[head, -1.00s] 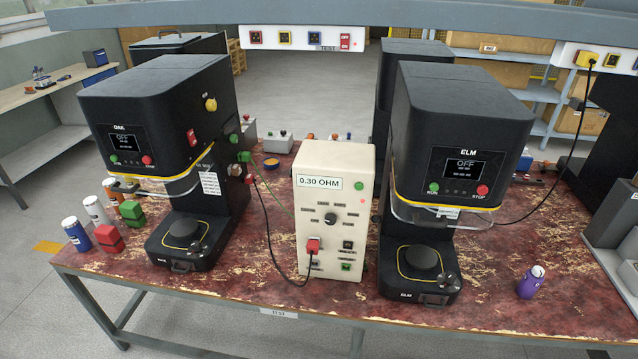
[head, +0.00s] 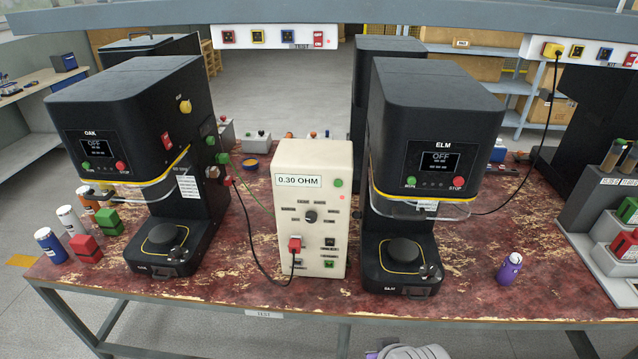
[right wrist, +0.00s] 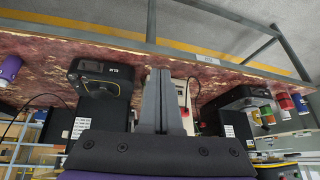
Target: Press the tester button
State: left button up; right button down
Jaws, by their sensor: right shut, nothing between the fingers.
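The tester (head: 285,225) is a tall cream box on the bench between two black machines, its display reading 0.30 OHM. A round green button (head: 338,183) sits at its upper right, beside the display. A dial is below, with a red plug at lower left and a green socket at lower right. My right gripper (right wrist: 158,72) is shut and empty in the right wrist view, which is upside down. Its fingers partly cover the tester (right wrist: 183,93) and are apart from it. Part of my arm shows at the head view's bottom edge. My left gripper is not in view.
The OAK machine (head: 125,100) stands left of the tester and the ELM machine (head: 437,110) right. A black cable hangs from the red plug. Coloured blocks and cans are at far left. The bench front (head: 310,301) is clear.

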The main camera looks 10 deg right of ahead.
aim_at(338, 183)
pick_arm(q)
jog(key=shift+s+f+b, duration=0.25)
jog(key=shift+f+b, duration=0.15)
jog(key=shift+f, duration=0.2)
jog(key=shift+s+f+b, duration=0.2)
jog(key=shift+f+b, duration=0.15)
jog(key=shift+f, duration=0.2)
pick_arm(e)
jog(key=w+r+m+t, duration=0.1)
jog(key=w+r+m, duration=0.3)
jog(key=w, duration=0.4)
jog(key=w+r+m+t, duration=0.1)
jog(key=w+r+m, duration=0.3)
jog(key=w, duration=0.5)
jog(key=w+a+r+m+t+y, duration=0.1)
jog(key=w+r+m, duration=0.4)
jog(key=w+r, duration=0.2)
jog(key=shift+w+t, duration=0.3)
jog(key=shift+w, duration=0.65)
jog(key=shift+w, duration=0.1)
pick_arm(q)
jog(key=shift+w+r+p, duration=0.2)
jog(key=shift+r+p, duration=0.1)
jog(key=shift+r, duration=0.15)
pick_arm(e)
jog(key=w+d, duration=0.2)
jog(key=w, duration=0.6)
jog(key=shift+w+d, duration=0.15)
jog(key=shift+d, duration=0.05)
